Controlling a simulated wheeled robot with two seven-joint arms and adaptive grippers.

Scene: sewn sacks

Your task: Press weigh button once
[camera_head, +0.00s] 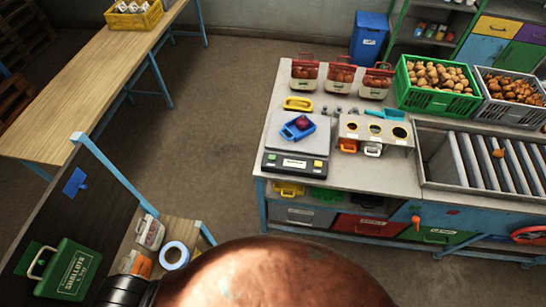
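A weighing scale (274,144) stands at the front left corner of the workbench. Its dark front panel has a lit display (294,162) in the middle. A small coloured button (318,164) sits to the right of the display, and a small mark is to its left. I cannot read which is the weigh button. Neither of my grippers is in view, and nothing touches the scale's front panel.
A large rounded copper-coloured shape hides the bottom middle.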

